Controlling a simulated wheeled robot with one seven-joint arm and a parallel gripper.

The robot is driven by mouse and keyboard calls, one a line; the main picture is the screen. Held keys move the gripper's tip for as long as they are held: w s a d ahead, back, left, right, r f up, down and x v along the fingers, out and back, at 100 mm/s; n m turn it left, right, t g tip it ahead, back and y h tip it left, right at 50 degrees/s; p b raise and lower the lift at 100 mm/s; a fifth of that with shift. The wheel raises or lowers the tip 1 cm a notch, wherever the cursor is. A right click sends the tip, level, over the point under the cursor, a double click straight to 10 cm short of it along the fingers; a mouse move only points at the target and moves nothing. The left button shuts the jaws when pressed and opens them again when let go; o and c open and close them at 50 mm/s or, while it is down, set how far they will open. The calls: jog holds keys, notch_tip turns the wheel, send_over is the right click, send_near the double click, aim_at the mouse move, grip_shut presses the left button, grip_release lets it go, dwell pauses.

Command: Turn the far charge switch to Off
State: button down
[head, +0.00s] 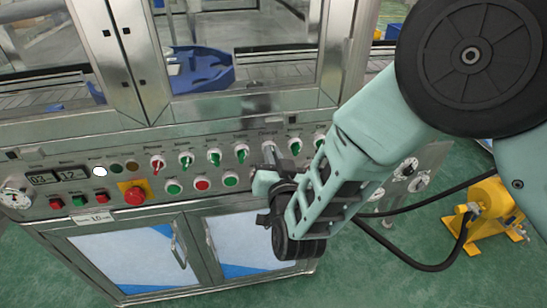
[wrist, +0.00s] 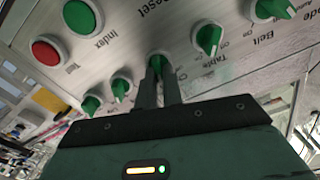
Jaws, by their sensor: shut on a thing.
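A row of rotary switches runs along the steel control panel. My gripper (head: 269,152) reaches the row from the front right, below a label that seems to read Charge in the head view. In the wrist view my gripper (wrist: 160,76) is shut with its two dark fingers on either side of a green switch handle (wrist: 157,61). A label starting "Ch" is beside it, partly hidden by a finger. The fingers hide most of this handle, so I cannot tell its setting. To its right is the Table switch (wrist: 208,38). Further green switches (head: 295,146) lie right of my gripper in the head view.
Green and red push buttons (head: 202,184) sit below the switches. A red emergency stop (head: 134,195) on yellow is further left. Cabinet doors with handles (head: 178,250) are below. A yellow device (head: 490,218) stands on the floor at right.

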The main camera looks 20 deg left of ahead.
jog(key=shift+s+a+n+b, duration=0.15)
jog(key=shift+n+b, duration=0.3)
jog(key=shift+n, duration=1.95)
jog(key=shift+a+n+b, duration=0.1)
jog(key=shift+n+b, duration=0.3)
jog(key=shift+n, duration=2)
jog(key=c, duration=1.5)
grip_release()
jog(key=shift+c, duration=0.2)
jog(key=shift+s, duration=0.1)
jog(key=b+v, duration=0.1)
jog(key=v, duration=1.6)
jog(key=shift+s+b, duration=0.15)
jog(key=shift+b, duration=0.2)
